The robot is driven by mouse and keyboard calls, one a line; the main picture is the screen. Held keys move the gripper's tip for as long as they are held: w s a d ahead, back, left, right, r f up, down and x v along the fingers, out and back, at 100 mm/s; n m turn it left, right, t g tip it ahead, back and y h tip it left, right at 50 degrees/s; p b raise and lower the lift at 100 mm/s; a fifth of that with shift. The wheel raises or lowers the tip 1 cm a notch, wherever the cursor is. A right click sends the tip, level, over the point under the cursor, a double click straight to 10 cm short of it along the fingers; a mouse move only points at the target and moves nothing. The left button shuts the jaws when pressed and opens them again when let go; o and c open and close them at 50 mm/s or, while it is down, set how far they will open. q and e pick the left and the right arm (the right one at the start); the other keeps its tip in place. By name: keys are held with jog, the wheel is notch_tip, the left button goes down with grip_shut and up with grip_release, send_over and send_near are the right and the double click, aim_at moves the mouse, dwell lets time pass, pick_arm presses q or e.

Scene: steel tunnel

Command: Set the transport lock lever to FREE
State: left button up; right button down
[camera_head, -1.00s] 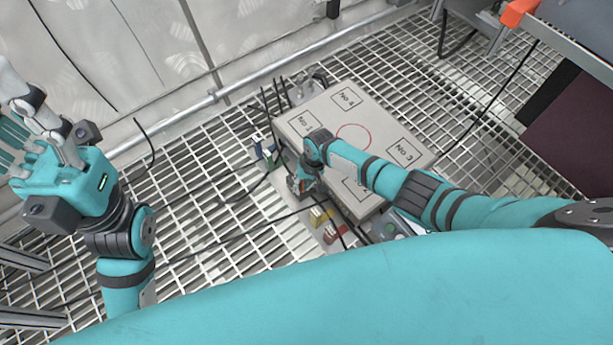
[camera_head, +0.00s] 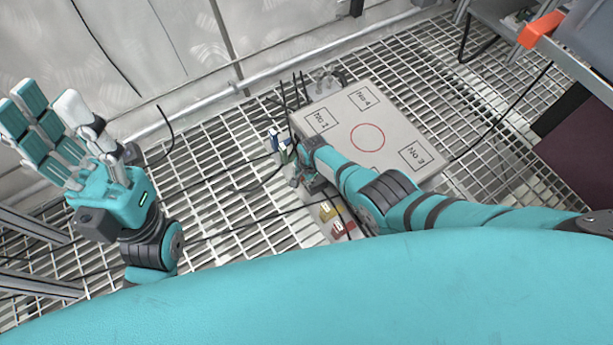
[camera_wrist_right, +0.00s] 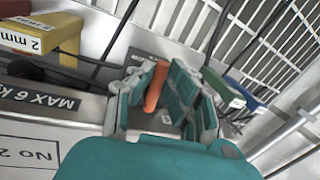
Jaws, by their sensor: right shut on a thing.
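The lock lever (camera_wrist_right: 156,86) is an orange bar in the right wrist view, standing by the side of a pale plate. My right gripper (camera_wrist_right: 160,92) has its fingers closed around it, and the lever's foot is partly hidden. In the head view my right gripper (camera_head: 307,180) is at the left edge of the box-like device (camera_head: 400,125), and the lever is hidden there. No FREE marking is readable. My left gripper (camera_head: 62,130) is raised at the left, fingers extended, open and empty, far from the device.
Yellow (camera_head: 328,211) and red (camera_head: 342,228) labelled blocks lie close to my right gripper. Blue and green blocks (camera_head: 279,143) stand at its other side. Thin black cables cross the grating (camera_head: 215,200). A wall with a pipe (camera_head: 310,62) runs behind.

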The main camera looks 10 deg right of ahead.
jog(key=shift+w+a+f+m, duration=0.1)
jog(key=shift+w+m, duration=0.1)
jog(key=shift+m, duration=0.6)
jog(key=c, duration=1.6)
grip_release()
jog(key=shift+r, duration=0.2)
jog(key=shift+r, duration=0.55)
jog(key=r, duration=0.3)
jog(key=s+r, duration=0.1)
jog(key=r, duration=0.3)
jog(key=s+d+r, duration=0.1)
jog(key=r, duration=0.2)
jog(key=shift+r, duration=0.2)
jog(key=shift+a, duration=0.1)
